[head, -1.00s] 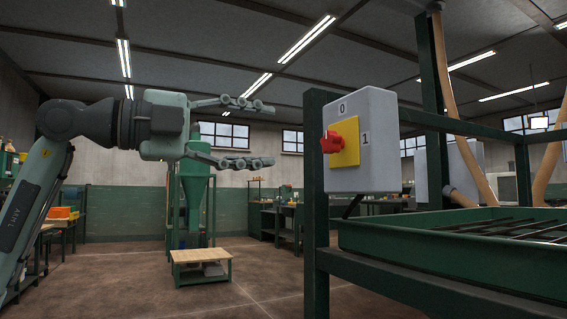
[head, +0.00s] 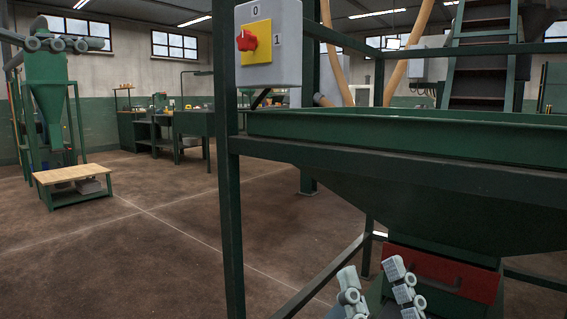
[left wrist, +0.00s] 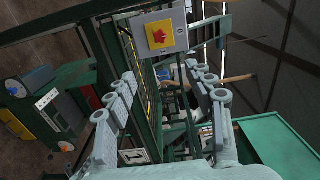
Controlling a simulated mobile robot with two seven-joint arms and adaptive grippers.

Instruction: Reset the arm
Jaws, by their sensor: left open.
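My left gripper (head: 68,38) shows only in part at the upper left of the head view, left of the switch box and apart from it. In the left wrist view its fingers (left wrist: 162,75) are spread with nothing between them. My right gripper (head: 371,270) is at the bottom of the head view, fingers apart and empty, in front of the green frame. The grey switch box (head: 285,45) has a red knob (head: 246,41) on a yellow plate, with marks 0 and 1. The box also shows beyond the left fingers in the left wrist view (left wrist: 179,17).
A green post (head: 229,190) and rails carry a wide green hopper (head: 400,140). A red panel (head: 440,275) is below it, near my right gripper. A low wooden-topped stand (head: 72,174) is at the left. The floor (head: 170,240) between is clear.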

